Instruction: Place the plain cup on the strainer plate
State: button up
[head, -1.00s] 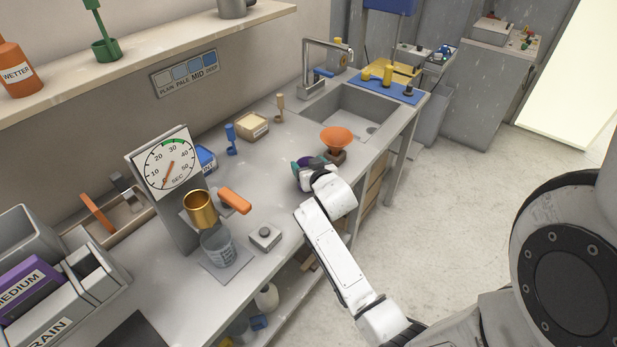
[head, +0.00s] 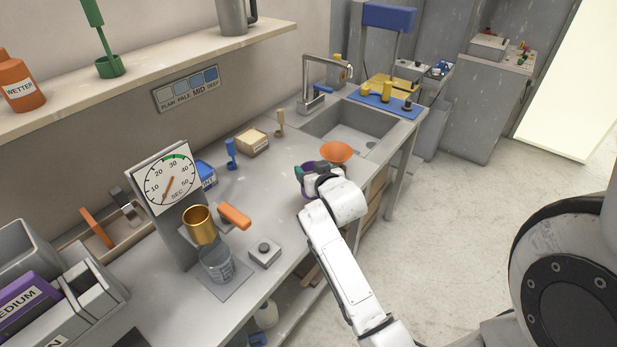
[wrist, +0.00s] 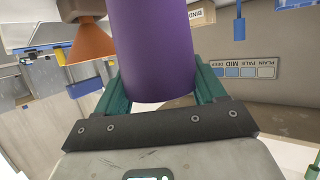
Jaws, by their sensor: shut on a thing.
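My gripper (head: 316,178) has teal fingers and is shut on a purple cylindrical cup (wrist: 153,45). In the wrist view the cup stands between both fingers, and its smooth side shows no marking. In the head view only a little purple shows around the fingers, above the counter just in front of an orange funnel (head: 337,152); whether it touches the counter cannot be told. I cannot pick out the strainer plate with certainty.
The sink (head: 350,128) lies behind the funnel. A dial (head: 168,180), a gold cup (head: 199,224), a glass beaker (head: 217,264), an orange-handled item (head: 234,216) and a grey button box (head: 265,252) stand to the left. Bare counter lies between them and my gripper.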

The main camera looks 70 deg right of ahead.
jog(key=s+a+r, duration=0.6)
jog(key=s+r, duration=0.1)
jog(key=s, duration=0.3)
jog(key=shift+s+r+b, duration=0.2)
jog(key=shift+r+b, duration=0.15)
